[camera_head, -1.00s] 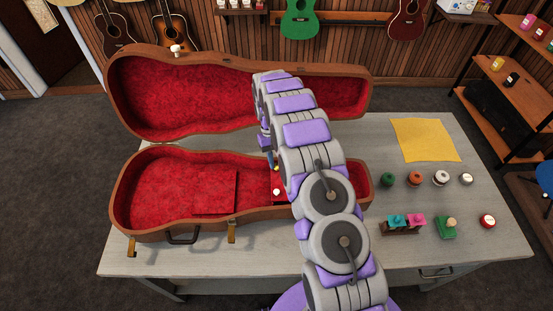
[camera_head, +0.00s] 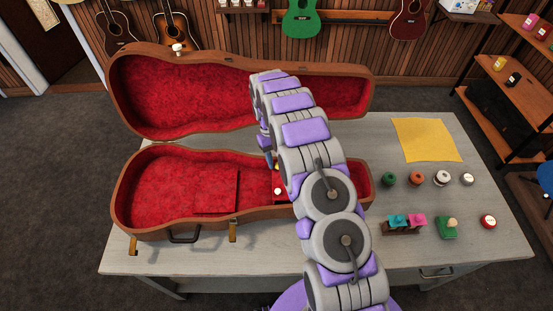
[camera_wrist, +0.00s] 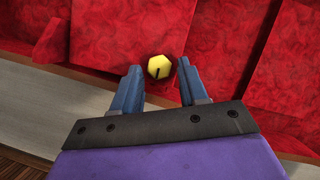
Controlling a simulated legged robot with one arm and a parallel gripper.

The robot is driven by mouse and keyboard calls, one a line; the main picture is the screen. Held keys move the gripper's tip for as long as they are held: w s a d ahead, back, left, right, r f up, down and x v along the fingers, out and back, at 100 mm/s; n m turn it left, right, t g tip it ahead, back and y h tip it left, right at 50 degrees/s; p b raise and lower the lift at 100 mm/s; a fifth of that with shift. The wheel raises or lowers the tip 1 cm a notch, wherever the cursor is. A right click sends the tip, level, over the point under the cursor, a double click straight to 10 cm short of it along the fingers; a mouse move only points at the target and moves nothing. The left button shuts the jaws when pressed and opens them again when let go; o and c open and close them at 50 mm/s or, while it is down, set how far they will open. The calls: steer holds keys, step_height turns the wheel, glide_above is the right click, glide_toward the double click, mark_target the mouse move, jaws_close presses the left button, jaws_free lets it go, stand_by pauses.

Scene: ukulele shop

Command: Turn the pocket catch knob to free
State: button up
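The yellow catch knob (camera_wrist: 158,67) shows in the wrist view, faceted, with a dark mark on its face pointing down and slightly left. It sits on the red lining of the open case (camera_head: 150,234). My gripper (camera_wrist: 159,76) is open, its two blue fingers on either side of the knob's near edge, with a visible gap to each finger. Whether the fingertips reach down to the knob's depth I cannot tell. In the head view my arm hides most of the gripper and this part of the case.
A small white knob (camera_head: 277,191) stands on the red lining beside my arm. The case lid (camera_head: 200,95) stands open behind. On the table (camera_head: 470,255) to the right are a yellow cloth (camera_head: 425,139) and several small coloured pieces. The case walls rise around the lining.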

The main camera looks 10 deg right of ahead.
steer(key=shift+o, duration=0.8)
steer(key=shift+s, duration=0.1)
steer(key=p+v, duration=1.1)
steer(key=v, duration=0.6)
steer(key=shift+r, duration=0.2)
